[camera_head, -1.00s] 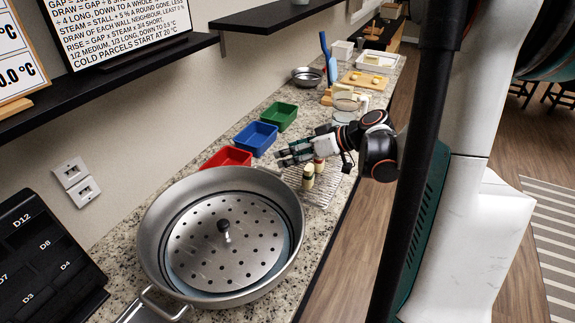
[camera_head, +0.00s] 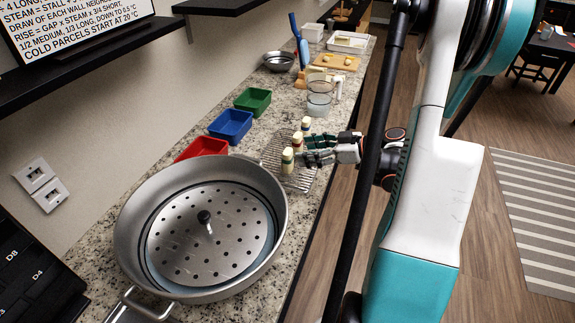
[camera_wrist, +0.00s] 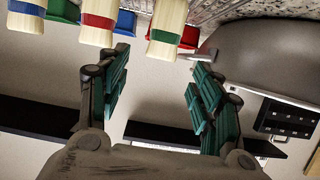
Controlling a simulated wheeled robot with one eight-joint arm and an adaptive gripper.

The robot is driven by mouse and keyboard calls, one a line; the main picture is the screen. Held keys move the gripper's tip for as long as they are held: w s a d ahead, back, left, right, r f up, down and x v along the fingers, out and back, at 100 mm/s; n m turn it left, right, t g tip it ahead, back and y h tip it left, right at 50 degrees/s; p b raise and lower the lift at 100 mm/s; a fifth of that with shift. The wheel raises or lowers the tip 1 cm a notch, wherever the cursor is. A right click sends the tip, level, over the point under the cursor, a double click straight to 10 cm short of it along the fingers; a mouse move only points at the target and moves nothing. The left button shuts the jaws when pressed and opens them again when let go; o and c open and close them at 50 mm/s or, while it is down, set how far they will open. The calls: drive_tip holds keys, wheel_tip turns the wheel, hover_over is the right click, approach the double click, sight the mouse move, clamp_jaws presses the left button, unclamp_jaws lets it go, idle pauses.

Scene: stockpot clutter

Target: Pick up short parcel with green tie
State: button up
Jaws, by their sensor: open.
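Three pale upright parcels stand in a row on a wire rack. The one nearest the pot, the green-tied parcel (camera_head: 287,161), also shows in the wrist view (camera_wrist: 168,22) with a clear green band. The red-tied parcel (camera_wrist: 98,22) is in the middle, seen in the head view too (camera_head: 297,142). The blue-tied parcel (camera_wrist: 27,14) is farthest from the pot (camera_head: 306,125). My gripper (camera_head: 308,151) is open and empty at the rack's right side, level with the parcels. In the wrist view its fingers (camera_wrist: 158,75) point toward the green-tied and red-tied parcels, apart from the green one.
A wide steel pot with a perforated plate (camera_head: 205,235) stands in front of the wire rack (camera_head: 275,150). Red (camera_head: 201,148), blue (camera_head: 231,125) and green (camera_head: 253,101) bins line the wall side. A glass jug (camera_head: 319,98) stands behind the rack.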

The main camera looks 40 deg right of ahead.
sight(290, 152)
drive_tip(key=b+x, duration=0.2)
drive_tip(key=x, duration=0.5)
drive_tip(key=shift+w+a+f, duration=0.1)
drive_tip(key=shift+a+f, duration=0.05)
drive_tip(key=c, duration=1.2)
